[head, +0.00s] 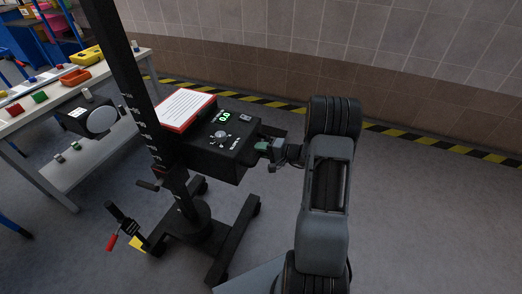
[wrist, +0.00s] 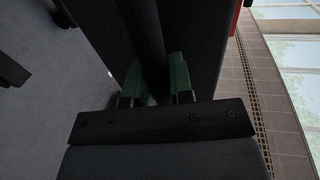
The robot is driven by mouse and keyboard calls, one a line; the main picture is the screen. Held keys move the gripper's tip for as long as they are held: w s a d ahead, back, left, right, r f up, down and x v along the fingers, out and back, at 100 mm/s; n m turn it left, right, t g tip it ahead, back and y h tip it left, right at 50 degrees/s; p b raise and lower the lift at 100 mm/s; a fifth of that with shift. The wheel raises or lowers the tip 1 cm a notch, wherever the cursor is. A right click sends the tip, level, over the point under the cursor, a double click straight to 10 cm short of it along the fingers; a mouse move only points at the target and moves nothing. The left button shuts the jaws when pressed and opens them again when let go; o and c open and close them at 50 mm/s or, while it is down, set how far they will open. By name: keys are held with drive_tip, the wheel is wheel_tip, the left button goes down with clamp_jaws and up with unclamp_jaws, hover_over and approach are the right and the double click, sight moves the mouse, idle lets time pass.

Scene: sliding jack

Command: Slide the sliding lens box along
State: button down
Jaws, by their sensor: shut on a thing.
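The lens box is a black box (head: 213,143) on a dark upright column (head: 130,75) with white scale marks. Its top has a green display reading about 0.0 and a round knob (head: 220,135). A round pale lens (head: 102,120) faces out at the left end, beyond the column. My gripper (head: 268,147) is at the box's right end, coming from the right. In the wrist view my gripper (wrist: 160,88) has green fingertips on both sides of a dark bar (wrist: 148,45) and is shut on it. The exact contact is partly hidden by the fingers.
A workbench (head: 60,100) with coloured parts is at left. The floor at right is clear up to the striped wall edge.

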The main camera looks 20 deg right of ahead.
wheel_tip(320, 180, down, 10)
drive_tip(key=b, duration=1.1)
drive_tip(key=shift+f, duration=0.15)
drive_tip(key=c, duration=1)
unclamp_jaws()
drive_tip(key=shift+s+r, duration=0.1)
drive_tip(key=shift+r, duration=0.1)
drive_tip(key=p+v, duration=0.2)
drive_tip(key=v, duration=1.1)
drive_tip(key=shift+s+d, duration=0.2)
drive_tip(key=shift+s, duration=0.1)
